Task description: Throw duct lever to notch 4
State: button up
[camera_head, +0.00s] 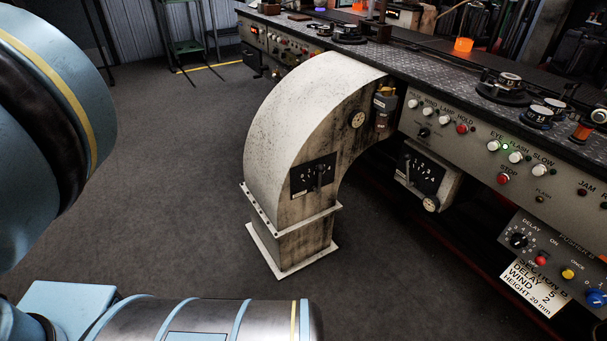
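A curved, off-white, worn duct (300,105) rises from the floor and bends to the console on the right. On its side is a black plate (312,175) with white numerals in an arc. A small upright lever (319,178) sits at the middle of this plate. It is too small to tell which notch it stands at. Blue and dark links of my arm show at the left edge and along the bottom. My gripper is not in view.
The console (480,140) with buttons and knobs runs along the right. A second numbered plate (424,173) hangs under it. The grey floor (170,190) left of the duct is clear.

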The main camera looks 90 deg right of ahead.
aim_at(320, 168)
jog(key=z, duration=3.5)
jog(key=k, duration=0.2)
jog(key=z, duration=2.05)
